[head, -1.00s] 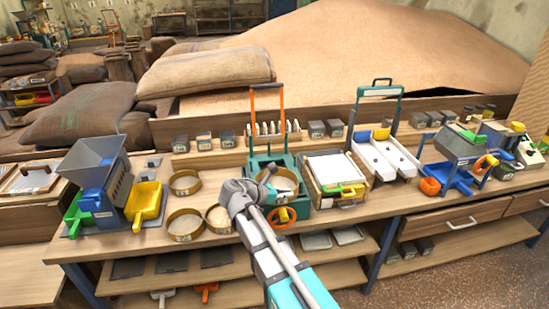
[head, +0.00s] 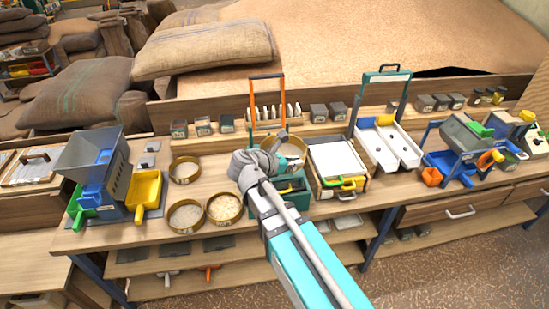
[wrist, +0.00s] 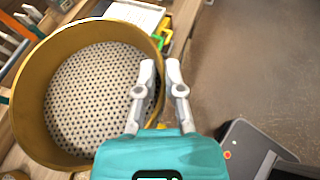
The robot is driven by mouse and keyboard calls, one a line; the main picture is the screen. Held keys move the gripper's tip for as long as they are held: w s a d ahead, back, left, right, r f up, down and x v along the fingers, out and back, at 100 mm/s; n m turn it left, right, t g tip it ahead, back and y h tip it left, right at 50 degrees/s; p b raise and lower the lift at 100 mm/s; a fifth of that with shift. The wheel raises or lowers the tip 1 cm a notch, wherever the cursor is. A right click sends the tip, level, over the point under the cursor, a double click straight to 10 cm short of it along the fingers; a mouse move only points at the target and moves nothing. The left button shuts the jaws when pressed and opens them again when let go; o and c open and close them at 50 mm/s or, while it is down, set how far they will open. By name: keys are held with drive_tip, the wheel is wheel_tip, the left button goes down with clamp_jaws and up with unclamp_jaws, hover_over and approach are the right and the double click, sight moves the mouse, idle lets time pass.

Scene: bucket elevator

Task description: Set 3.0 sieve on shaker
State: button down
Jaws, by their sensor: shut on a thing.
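A round brass-coloured sieve (wrist: 35,70) with a perforated floor fills the left of the wrist view. My gripper (wrist: 160,68) is shut on its right rim. In the head view the held sieve (head: 294,146) is partly hidden by my arm and appears above the shaker. I cannot read a size label on it. The shaker (head: 294,210) is a teal machine with an orange upright handle frame, on the bench. My arm hides much of its front and top.
Three other sieves stand left of the shaker: one behind (head: 185,170), two in front (head: 186,215), (head: 224,209). A blue hopper machine (head: 95,165) is further left. A white-topped tray box (head: 337,160) is close on the right. Small dark blocks line the back.

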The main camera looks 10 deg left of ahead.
sight(283, 152)
drive_tip(key=w+a+f+b, duration=0.1)
drive_tip(key=w, duration=0.2)
drive_tip(key=w+a+f+b, duration=0.1)
drive_tip(key=w+f+b, duration=0.1)
drive_tip(key=w+a+f+b, duration=0.1)
drive_tip(key=w, duration=0.2)
drive_tip(key=shift+w+f, duration=0.2)
drive_tip(key=shift+w, duration=0.15)
drive_tip(key=w+f+b, duration=0.2)
drive_tip(key=w+a+f+b, duration=0.1)
drive_tip(key=f+b, duration=0.1)
drive_tip(key=b, duration=0.1)
drive_tip(key=shift+w+a+f, duration=0.15)
drive_tip(key=shift+w+f, duration=0.2)
drive_tip(key=shift+w+a+f+b, duration=0.15)
drive_tip(key=shift+w+f+b, duration=0.3)
drive_tip(key=shift+f+b, duration=1.55)
drive_tip(key=shift+f+b, duration=0.35)
drive_tip(key=shift+b, duration=0.05)
drive_tip(key=c, duration=0.8)
unclamp_jaws()
drive_tip(key=shift+r, duration=0.1)
